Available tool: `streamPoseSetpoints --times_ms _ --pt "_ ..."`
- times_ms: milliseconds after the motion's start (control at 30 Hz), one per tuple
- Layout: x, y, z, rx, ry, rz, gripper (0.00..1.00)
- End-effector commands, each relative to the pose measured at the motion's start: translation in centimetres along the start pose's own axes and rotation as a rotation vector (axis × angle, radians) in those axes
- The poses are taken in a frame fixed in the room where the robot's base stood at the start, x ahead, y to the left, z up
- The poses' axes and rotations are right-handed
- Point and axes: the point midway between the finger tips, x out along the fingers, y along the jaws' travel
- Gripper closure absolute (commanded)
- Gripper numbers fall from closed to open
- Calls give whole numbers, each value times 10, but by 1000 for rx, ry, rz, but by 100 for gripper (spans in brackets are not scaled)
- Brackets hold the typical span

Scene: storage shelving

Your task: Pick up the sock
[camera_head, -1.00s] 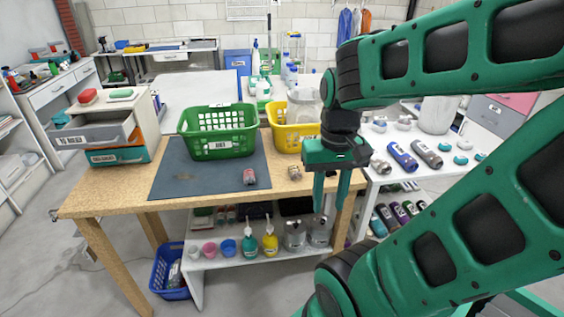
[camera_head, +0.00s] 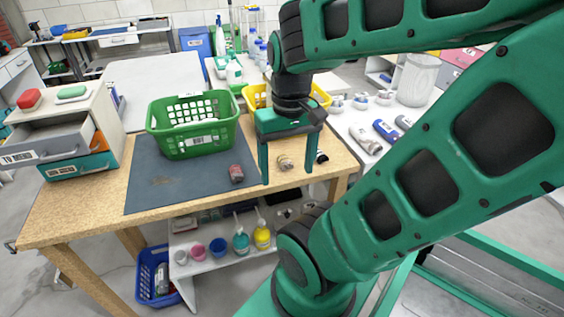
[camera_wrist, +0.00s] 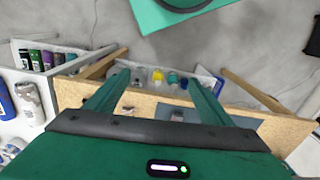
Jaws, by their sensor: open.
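A small beige-grey bundle (camera_head: 285,162), possibly the sock, lies on the wooden table right of the blue-grey mat. It is too small to identify surely. In the head view it appears between the fingers of my gripper (camera_head: 287,176), which point down, open and empty. In the wrist view my gripper (camera_wrist: 158,82) has its fingers spread over the table, with a small beige item (camera_wrist: 128,110) near one finger. Whether the fingers are above or beside the bundle is unclear.
A reddish can-like item (camera_head: 236,173) lies on the mat (camera_head: 150,190). A green basket (camera_head: 195,140) stands behind it, with a yellow basket (camera_head: 257,97) behind my gripper. A small black item (camera_head: 321,157) lies right of the bundle. Drawers (camera_head: 75,155) stand at left.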

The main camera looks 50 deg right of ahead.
Motion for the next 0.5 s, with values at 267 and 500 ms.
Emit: streamPoseSetpoints --times_ms 267,500 --pt "-4 12 -62 -458 -5 6 23" --pt "3 36 -128 -965 -5 9 23"
